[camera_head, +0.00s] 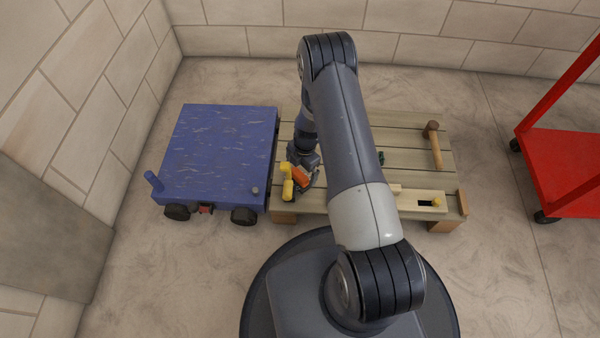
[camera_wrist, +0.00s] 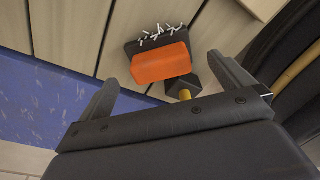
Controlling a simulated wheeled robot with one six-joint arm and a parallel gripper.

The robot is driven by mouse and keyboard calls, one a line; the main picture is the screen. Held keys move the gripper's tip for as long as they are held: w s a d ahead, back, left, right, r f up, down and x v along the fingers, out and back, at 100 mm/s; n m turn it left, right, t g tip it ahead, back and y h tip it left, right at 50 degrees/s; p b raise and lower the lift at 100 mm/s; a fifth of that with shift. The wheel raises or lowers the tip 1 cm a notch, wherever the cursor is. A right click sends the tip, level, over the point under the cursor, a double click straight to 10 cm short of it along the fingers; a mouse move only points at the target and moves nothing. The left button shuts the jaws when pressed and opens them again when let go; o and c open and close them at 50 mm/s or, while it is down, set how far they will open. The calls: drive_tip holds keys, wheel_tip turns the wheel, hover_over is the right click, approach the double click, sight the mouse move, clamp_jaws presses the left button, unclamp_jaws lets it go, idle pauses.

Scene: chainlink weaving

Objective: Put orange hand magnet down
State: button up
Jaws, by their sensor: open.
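The orange hand magnet (camera_wrist: 160,64) has a black body, and small white bits lie along its far edge in the wrist view. It appears to rest on the wooden slats of the pallet (camera_head: 420,150). In the head view, its orange part (camera_head: 302,176) shows near the pallet's left edge. My gripper (camera_wrist: 163,80) is open, with one finger on each side and the magnet just beyond the fingertips. I see no finger touching it. In the head view my gripper (camera_head: 304,158) is at the magnet, partly hidden by its own wrist.
A yellow object (camera_head: 288,188) stands close beside the magnet. A dark block (camera_wrist: 182,86) sits near the right finger. A blue cart (camera_head: 220,150) adjoins the pallet on the left. A mallet (camera_head: 434,145) lies on the pallet's right side. A red cart (camera_head: 565,165) stands far right.

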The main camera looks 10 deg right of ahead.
sight(300, 173)
wheel_tip(300, 173, up, 7)
drive_tip(key=p, duration=0.2)
drive_tip(key=shift+w+d, duration=0.2)
drive_tip(key=shift+d, duration=0.2)
drive_tip(key=f+b, duration=0.1)
drive_tip(key=f, duration=0.3)
drive_tip(key=a+f+b, duration=0.1)
drive_tip(key=f+b, duration=0.1)
drive_tip(key=f, duration=0.2)
drive_tip(key=f+b, duration=0.2)
drive_tip(key=f, duration=0.2)
drive_tip(key=shift+s+a+f, duration=0.2)
drive_tip(key=shift+s+f, duration=0.15)
drive_tip(key=shift+r+p, duration=0.95)
drive_tip(key=shift+r, duration=1.55)
drive_tip(key=shift+f, duration=0.1)
